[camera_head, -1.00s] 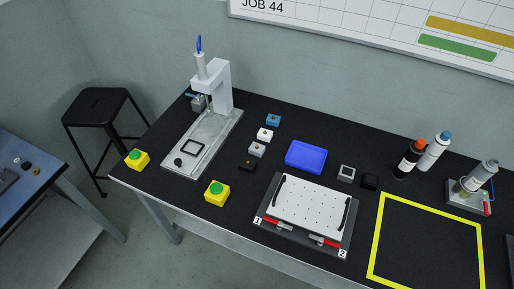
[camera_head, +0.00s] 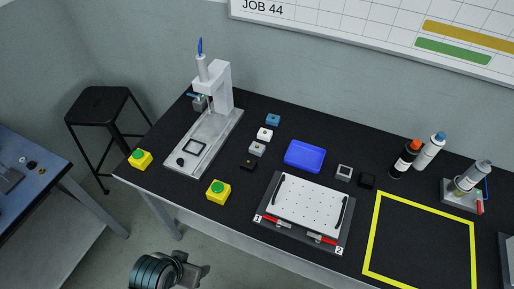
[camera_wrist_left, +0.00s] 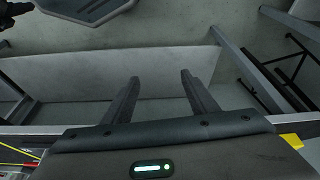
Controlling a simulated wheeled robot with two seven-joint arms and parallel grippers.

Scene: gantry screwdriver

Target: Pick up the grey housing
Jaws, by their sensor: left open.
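Another grey square piece with a dark border or opening (camera_head: 344,172) stands right of the blue tray. My left gripper (camera_head: 198,274) is low at the bottom edge, in front of the bench and well away from both grey pieces. The left wrist view shows its two fingers (camera_wrist_left: 160,80) apart with nothing between them. My right gripper is not in view.
A press-like stand (camera_head: 222,90) is at the back left. Yellow boxes with green buttons (camera_head: 218,191) line the front. A blue tray (camera_head: 305,156), a white perforated plate (camera_head: 308,205), a dark block (camera_head: 367,181) and bottles (camera_head: 407,158) stand rightward. The yellow-outlined area (camera_head: 420,245) is empty.

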